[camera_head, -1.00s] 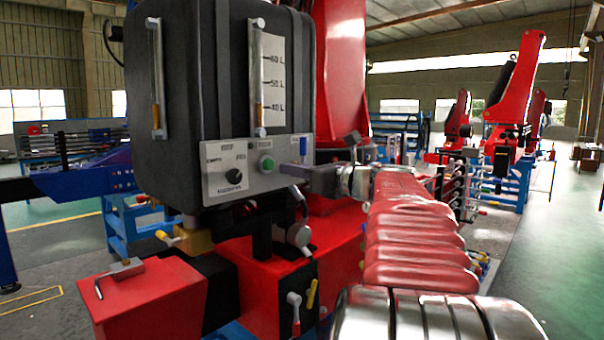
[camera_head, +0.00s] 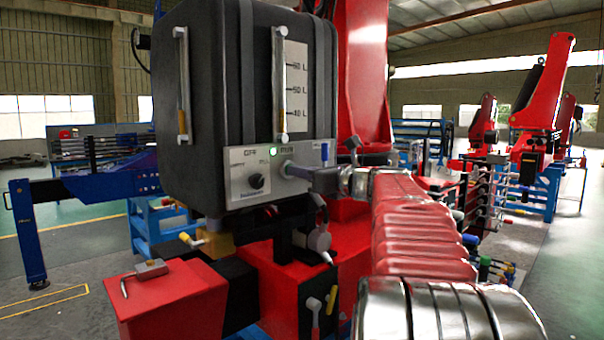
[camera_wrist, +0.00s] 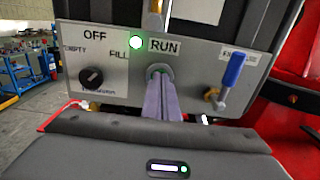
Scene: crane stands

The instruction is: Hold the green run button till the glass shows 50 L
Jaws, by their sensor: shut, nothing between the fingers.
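The grey control panel (camera_head: 240,190) is on the front of a black tank (camera_head: 205,100). The green run button is hidden behind my fingers in the head view; its grey collar (camera_wrist: 160,70) shows in the wrist view under the RUN label. My gripper (camera_head: 287,169) is shut and empty, its fingertips against the button; the fingers also show in the wrist view (camera_wrist: 159,82). A green lamp (camera_wrist: 136,42) beside the RUN label is lit.
A black selector knob (camera_wrist: 92,77) sits left of the button among OFF, EMPTY and FILL labels. A blue-handled lever (camera_wrist: 232,75) stands right of it. A second upright tube (camera_head: 183,85) is on the tank's left. Red crane parts (camera_head: 365,80) rise behind.

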